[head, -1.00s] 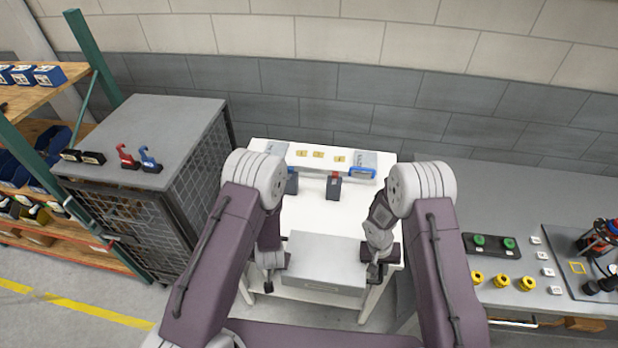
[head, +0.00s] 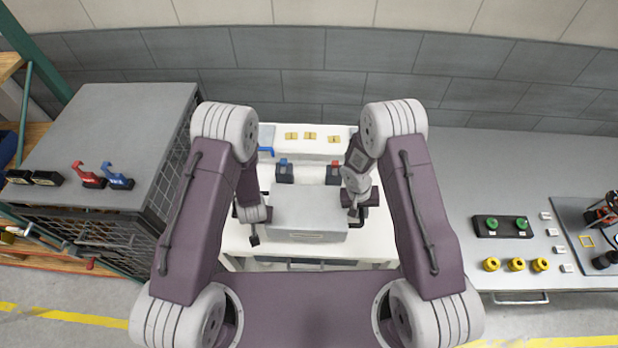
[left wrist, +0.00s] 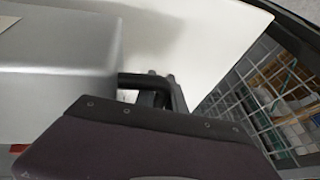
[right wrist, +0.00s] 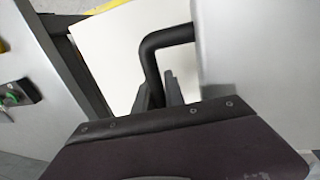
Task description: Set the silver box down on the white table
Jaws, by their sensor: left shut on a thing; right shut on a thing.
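The silver box (head: 308,207) is held level between my two grippers, over the front part of the white table (head: 283,254). Whether its underside touches the table cannot be told. My left gripper (head: 254,230) is shut on the black handle at the box's left side; the handle (left wrist: 140,81) shows in the left wrist view beside the box (left wrist: 60,80). My right gripper (head: 356,212) is shut on the handle at the box's right side; that handle (right wrist: 160,42) shows in the right wrist view beside the box (right wrist: 240,50).
Two dark blocks, one with a blue top (head: 284,172) and one with a red top (head: 333,174), stand behind the box. A raised white ledge (head: 310,149) with yellow pieces is at the back. A grey cage cabinet (head: 120,130) stands left; a grey bench (head: 480,180) stands right.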

